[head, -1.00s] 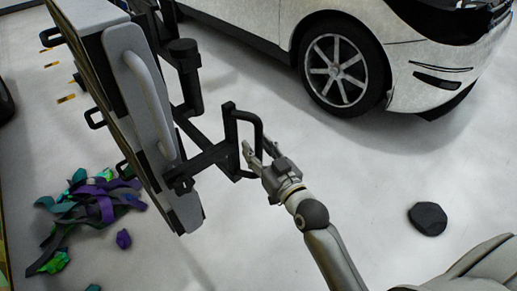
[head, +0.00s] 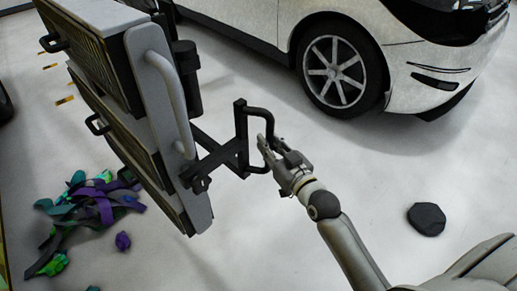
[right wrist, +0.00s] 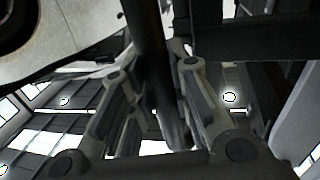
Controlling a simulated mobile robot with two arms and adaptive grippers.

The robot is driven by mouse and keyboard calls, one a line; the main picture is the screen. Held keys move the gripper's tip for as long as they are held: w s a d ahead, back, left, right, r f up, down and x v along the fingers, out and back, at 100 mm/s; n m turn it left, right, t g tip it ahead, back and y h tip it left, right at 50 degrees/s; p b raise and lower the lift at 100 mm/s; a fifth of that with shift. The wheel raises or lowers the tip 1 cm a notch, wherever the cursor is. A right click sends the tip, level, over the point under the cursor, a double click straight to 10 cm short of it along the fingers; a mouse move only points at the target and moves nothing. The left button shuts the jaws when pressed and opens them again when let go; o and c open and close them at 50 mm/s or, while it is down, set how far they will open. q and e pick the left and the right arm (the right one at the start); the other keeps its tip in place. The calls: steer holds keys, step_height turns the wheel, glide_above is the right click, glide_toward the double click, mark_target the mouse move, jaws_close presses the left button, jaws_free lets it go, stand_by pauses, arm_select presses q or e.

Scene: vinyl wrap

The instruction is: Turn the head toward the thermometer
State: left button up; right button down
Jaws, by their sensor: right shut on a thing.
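The head is a tilted lamp unit with two ribbed dark panels and a grey side plate (head: 160,110), at the upper left of the head view. A black handle (head: 262,111) sticks out from its rear bracket. My right gripper (head: 266,150) is shut on the lower part of this handle. In the right wrist view a dark bar (right wrist: 150,45) runs between the fingers of my right gripper (right wrist: 150,75). I see no thermometer in these frames. My left gripper is out of view.
A white car with a dark wheel (head: 342,72) stands behind at the upper right. A heap of purple, teal and green strips (head: 85,210) lies on the floor at left. A dark lump (head: 426,219) lies at right. The floor between is clear.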

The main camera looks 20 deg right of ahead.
steer(key=w+d+b, duration=0.1)
steer(key=w+d, duration=0.3)
steer(key=d, duration=0.5)
steer(key=shift+w+d, duration=0.35)
steer(key=shift+d, duration=0.05)
steer(key=c, duration=1.3)
jaws_free()
steer(key=shift+s, duration=0.1)
steer(key=shift+s, duration=0.1)
steer(key=s, duration=0.4)
steer(key=s+d, duration=0.1)
steer(key=s, duration=0.6)
steer(key=shift+s+d, duration=0.3)
steer(key=shift+d, duration=0.1)
